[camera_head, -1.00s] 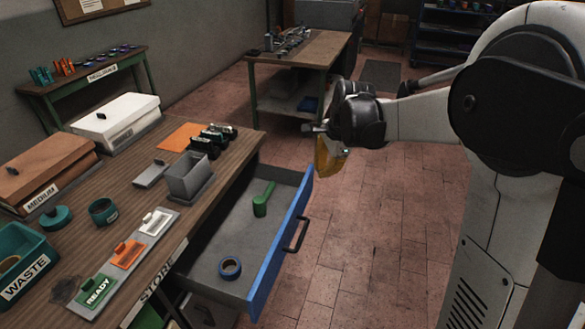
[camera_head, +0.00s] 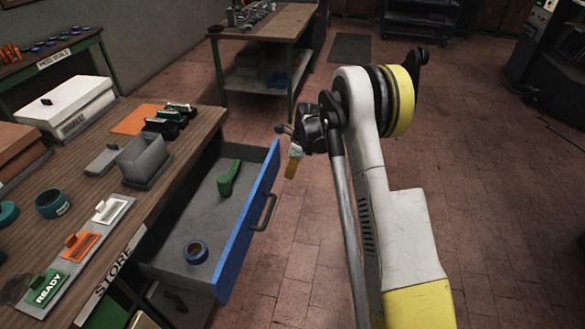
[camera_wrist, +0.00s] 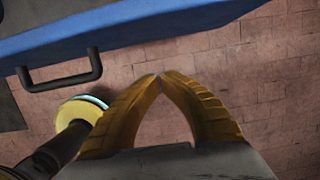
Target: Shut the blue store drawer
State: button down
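The blue store drawer (camera_head: 232,246) is pulled open from the wooden bench marked STORE. Its grey tray holds a green tool (camera_head: 228,178) and a blue tape roll (camera_head: 195,252). The dark handle (camera_head: 264,212) is on its blue front; the front and handle (camera_wrist: 62,80) also show at upper left in the wrist view. My gripper (camera_head: 291,165) is outside the drawer, to the right of its far end, apart from the handle. In the wrist view the yellow fingers (camera_wrist: 160,76) meet at their tips with nothing between them.
The bench top (camera_head: 120,215) carries a grey box (camera_head: 143,158), labelled tags and a teal cup (camera_head: 52,203). Another table (camera_head: 262,35) stands at the back. The tiled floor right of the drawer is clear apart from my arm.

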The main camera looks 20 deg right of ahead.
jog(key=shift+w+a+f+b, duration=0.5)
jog(key=shift+w+a+f, duration=0.15)
jog(key=shift+a, duration=0.3)
jog(key=shift+w+a+f+b, duration=0.5)
jog(key=shift+w+a, duration=0.2)
jog(key=shift+a, duration=0.2)
